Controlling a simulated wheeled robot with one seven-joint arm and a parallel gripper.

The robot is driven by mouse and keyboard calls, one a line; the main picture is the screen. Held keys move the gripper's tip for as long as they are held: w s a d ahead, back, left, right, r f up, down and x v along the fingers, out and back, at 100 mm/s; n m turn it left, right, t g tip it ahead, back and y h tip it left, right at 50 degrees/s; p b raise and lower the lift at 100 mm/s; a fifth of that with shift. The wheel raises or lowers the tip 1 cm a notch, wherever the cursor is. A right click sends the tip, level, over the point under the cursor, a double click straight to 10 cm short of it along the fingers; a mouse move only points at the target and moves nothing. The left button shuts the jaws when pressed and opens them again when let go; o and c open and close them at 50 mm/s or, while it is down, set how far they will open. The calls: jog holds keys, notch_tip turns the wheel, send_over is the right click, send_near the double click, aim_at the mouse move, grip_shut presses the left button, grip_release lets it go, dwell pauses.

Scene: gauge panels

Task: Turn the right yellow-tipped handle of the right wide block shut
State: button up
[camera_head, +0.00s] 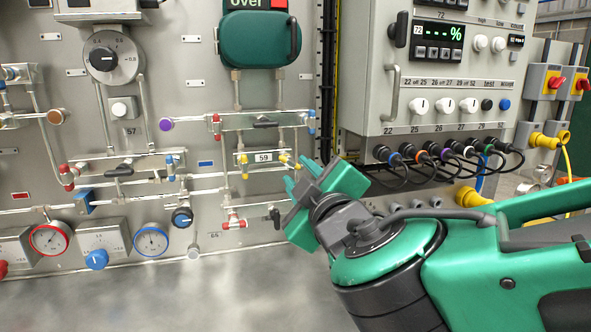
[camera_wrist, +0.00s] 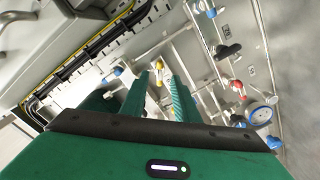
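The wide block (camera_head: 263,157) labelled 59 is on the panel at the middle of the head view. A yellow-tipped handle (camera_head: 242,159) is at its left end. The right yellow-tipped handle (camera_head: 286,159) is at its right end, just up and left of my gripper (camera_head: 298,176). In the wrist view a yellow tip (camera_wrist: 159,65) shows just beyond the gap between my green fingers (camera_wrist: 158,84). The fingers are apart with nothing visible between them. I cannot tell whether either finger touches the handle.
A red-tipped valve (camera_head: 235,222) and a black handle (camera_head: 274,214) lie below the block. A long bar with a black lever (camera_head: 264,123) is above. The grey cabinet (camera_head: 430,70) with black cables (camera_head: 400,165) stands to the right. Thin pipes surround the block.

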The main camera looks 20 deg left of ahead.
jog(key=shift+v, duration=2.15)
